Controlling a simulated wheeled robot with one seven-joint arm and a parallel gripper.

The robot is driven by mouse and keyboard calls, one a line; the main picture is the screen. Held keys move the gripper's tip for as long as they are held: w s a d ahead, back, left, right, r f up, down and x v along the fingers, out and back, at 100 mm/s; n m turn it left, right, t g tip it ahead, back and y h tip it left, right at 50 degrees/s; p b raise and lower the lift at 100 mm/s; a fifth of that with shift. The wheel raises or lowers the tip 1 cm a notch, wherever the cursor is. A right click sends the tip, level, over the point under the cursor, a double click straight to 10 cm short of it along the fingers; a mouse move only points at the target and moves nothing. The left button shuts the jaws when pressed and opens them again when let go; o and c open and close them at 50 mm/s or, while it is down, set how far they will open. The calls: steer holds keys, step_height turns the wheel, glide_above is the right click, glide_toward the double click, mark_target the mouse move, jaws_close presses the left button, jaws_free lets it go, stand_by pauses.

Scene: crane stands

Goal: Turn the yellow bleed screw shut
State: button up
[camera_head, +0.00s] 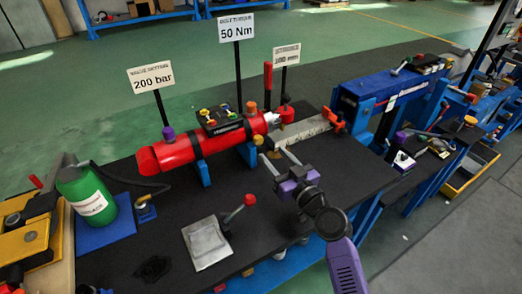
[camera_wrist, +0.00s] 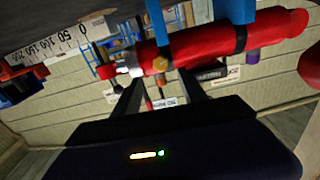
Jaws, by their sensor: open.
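The yellow bleed screw (camera_head: 258,140) is a small orange-yellow knob on the near side of the red cylinder (camera_head: 205,143), near its right end. In the wrist view, which looks tilted over, the screw (camera_wrist: 160,64) sits between the lines of the two fingers, beyond their tips. My gripper (camera_head: 274,154) is open and empty, just in front of and a little right of the screw in the head view. The fingers (camera_wrist: 160,86) look apart from the screw; the exact gap is hard to judge.
A black block with small coloured levers (camera_head: 220,125) tops the cylinder, held by blue supports (camera_head: 203,172). Signs on posts stand behind. A red-knobbed lever (camera_head: 240,207) stands at the front, a green bottle (camera_head: 87,193) at left. The bench (camera_head: 330,178) right of my gripper is clear.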

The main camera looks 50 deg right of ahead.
mark_target(260, 141)
steer(key=shift+n, duration=0.3)
steer(key=p+x, duration=0.2)
steer(key=x, duration=0.4)
steer(key=shift+w, duration=0.3)
steer(key=shift+w+d+f+p, duration=0.15)
steer(key=shift+w+p, duration=0.25)
steer(key=shift+w, duration=0.2)
jaws_close()
